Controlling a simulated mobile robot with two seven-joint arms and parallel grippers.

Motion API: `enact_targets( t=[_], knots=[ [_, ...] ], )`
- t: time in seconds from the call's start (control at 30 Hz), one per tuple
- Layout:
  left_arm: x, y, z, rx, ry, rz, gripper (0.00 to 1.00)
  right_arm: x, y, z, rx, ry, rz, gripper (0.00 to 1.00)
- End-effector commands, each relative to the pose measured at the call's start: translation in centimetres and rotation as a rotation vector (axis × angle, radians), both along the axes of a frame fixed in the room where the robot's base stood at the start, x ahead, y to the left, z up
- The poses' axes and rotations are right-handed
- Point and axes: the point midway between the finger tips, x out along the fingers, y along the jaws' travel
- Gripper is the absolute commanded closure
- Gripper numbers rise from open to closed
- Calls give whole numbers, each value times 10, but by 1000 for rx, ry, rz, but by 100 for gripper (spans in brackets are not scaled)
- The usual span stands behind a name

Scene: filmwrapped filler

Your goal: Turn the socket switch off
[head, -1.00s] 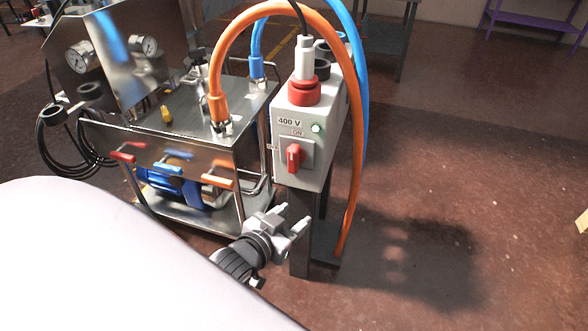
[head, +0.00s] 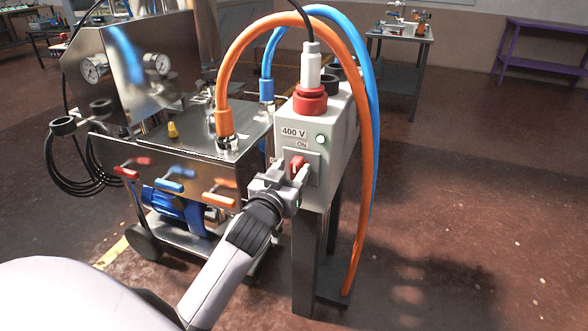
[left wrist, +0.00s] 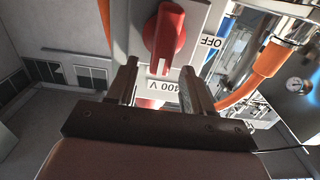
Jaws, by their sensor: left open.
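The socket switch is a red rotary knob (head: 298,167) on a pale plate on the front of a grey 400 V socket box (head: 342,125). My left gripper (head: 296,188) is open, close in front of the knob, and partly hides the lower plate. In the left wrist view the knob (left wrist: 165,38) lies just beyond the tips of the left gripper (left wrist: 160,78), roughly between the fingers. I cannot tell whether they touch it. An OFF label shows beside it. My right gripper is not in view.
A red plug (head: 311,101) sits on top of the box. Orange (head: 362,190) and blue (head: 376,110) hoses arch over and down beside it. A metal cart (head: 200,165) with gauges and coloured levers stands left.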

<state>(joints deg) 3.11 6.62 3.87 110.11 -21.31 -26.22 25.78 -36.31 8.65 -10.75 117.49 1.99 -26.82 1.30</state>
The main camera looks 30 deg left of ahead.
Motion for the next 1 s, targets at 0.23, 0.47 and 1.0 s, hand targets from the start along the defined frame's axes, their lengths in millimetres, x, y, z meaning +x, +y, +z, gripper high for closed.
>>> enact_targets(
  t=[0.23, 0.47, 1.0],
  knots=[
    [18, 4, -1, 1, 1, -1, 49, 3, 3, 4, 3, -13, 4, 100],
    [19, 4, -1, 1, 2, -1, 49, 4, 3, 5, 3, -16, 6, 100],
    [19, 5, 0, -22, -3, -1, 100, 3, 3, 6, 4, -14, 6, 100]
  ],
)
